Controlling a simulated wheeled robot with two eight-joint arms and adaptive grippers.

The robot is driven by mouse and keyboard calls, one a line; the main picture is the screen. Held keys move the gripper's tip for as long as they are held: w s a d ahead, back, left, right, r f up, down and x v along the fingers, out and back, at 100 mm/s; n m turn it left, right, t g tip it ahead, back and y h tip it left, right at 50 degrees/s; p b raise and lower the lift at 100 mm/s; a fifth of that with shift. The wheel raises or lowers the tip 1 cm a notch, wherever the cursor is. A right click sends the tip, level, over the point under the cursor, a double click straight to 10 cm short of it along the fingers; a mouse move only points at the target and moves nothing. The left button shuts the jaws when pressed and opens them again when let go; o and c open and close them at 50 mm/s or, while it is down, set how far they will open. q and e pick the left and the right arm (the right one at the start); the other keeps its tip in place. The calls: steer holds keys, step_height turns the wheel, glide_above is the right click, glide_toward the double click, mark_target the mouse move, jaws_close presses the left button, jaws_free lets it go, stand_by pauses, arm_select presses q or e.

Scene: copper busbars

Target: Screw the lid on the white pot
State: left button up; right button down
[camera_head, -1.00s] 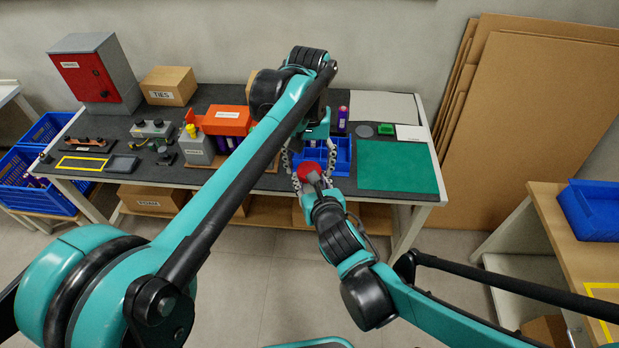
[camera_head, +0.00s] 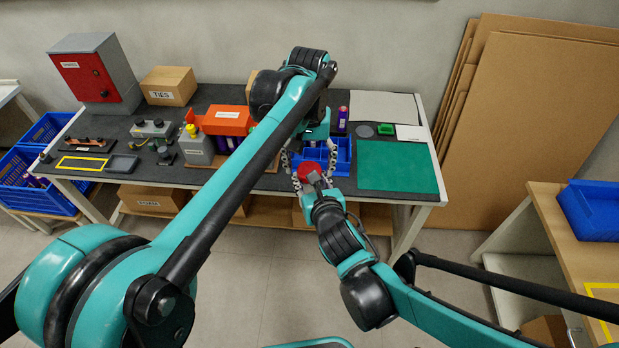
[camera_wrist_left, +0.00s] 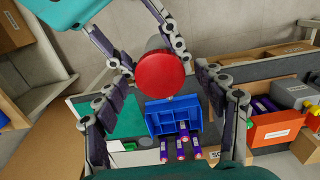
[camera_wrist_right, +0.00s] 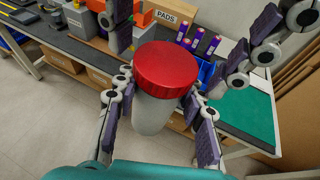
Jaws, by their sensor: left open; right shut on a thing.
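The white pot (camera_wrist_right: 155,112) is held off the table, in front of its front edge. The red lid (camera_wrist_right: 166,68) sits on its top; I cannot tell how far it is threaded. My right gripper (camera_wrist_right: 160,128) is shut on the pot, a finger on each side of its body. My left gripper (camera_wrist_left: 160,118) is open, its fingers spread on either side of the lid with visible gaps. In the head view the lid (camera_head: 310,172) shows between the left fingers, while the pot is mostly hidden by my right gripper.
Behind the lid, a blue divided bin (camera_head: 340,168) stands on the table beside a green mat (camera_head: 398,166). Purple cylinders (camera_wrist_left: 181,146) show by the bin. An orange box (camera_head: 228,120) and a grey box (camera_head: 196,148) stand further left. The floor in front is clear.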

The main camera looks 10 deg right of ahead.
arm_select(q)
steer(key=shift+r, duration=2.3)
steer(key=o, duration=0.6)
steer(key=shift+c, duration=0.2)
step_height(320, 180, up, 12)
steer(key=shift+w, duration=0.1)
